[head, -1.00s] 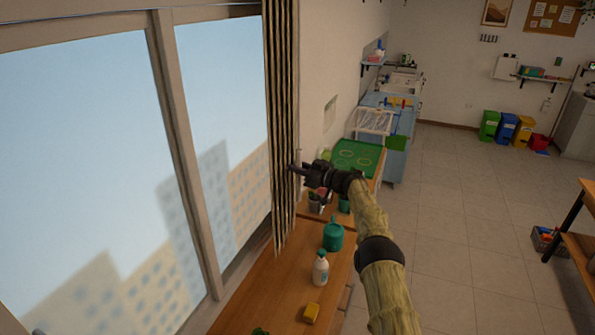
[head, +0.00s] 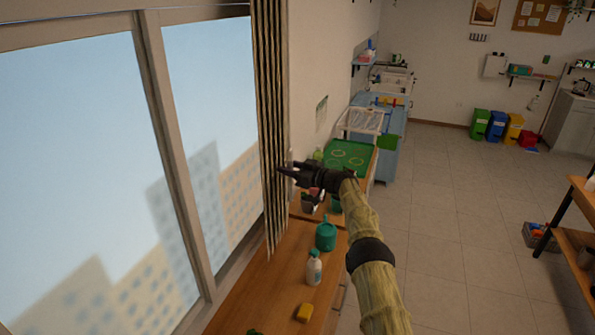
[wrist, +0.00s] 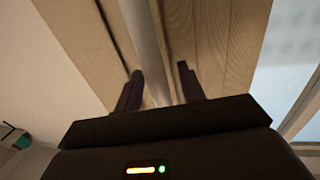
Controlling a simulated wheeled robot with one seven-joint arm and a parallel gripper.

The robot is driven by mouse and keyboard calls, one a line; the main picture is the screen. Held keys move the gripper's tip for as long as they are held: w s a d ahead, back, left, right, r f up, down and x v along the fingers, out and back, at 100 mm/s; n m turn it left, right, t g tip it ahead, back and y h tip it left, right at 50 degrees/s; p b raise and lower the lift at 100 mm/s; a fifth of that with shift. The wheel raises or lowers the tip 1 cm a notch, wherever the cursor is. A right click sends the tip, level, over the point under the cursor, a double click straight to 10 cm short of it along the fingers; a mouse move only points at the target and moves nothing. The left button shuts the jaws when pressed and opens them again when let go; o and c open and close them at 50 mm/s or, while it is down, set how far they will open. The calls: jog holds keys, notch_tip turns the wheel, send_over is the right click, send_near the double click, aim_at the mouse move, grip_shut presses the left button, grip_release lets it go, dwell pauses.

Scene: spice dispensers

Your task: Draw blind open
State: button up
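The blind (head: 270,120) hangs as a narrow bundle of beige, dark-edged vertical slats at the right end of the window (head: 70,180). Most of the glass is uncovered. My gripper (head: 284,171) is at the right edge of the bundle, at mid-height. In the wrist view, the slats (wrist: 225,40) fill the space ahead. My two fingers (wrist: 161,88) are apart, with a pale grey upright strip or rod (wrist: 146,45) between them. I cannot tell whether either finger touches the blind.
A wooden counter (head: 255,290) runs below the window. A green watering can (head: 326,237), a white bottle (head: 314,268) and a yellow sponge (head: 303,312) stand or lie on it, under my arm. Tiled floor (head: 450,230) is open to the right.

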jog(key=shift+d, duration=0.15)
jog(key=shift+d+f+b, duration=0.1)
jog(key=shift+d+b, duration=0.2)
jog(key=shift+b, duration=0.15)
jog(key=b+v, duration=0.8)
jog(key=v, duration=0.8)
jog(key=shift+s+d, duration=0.2)
jog(key=shift+s, duration=0.1)
jog(key=shift+s, duration=0.15)
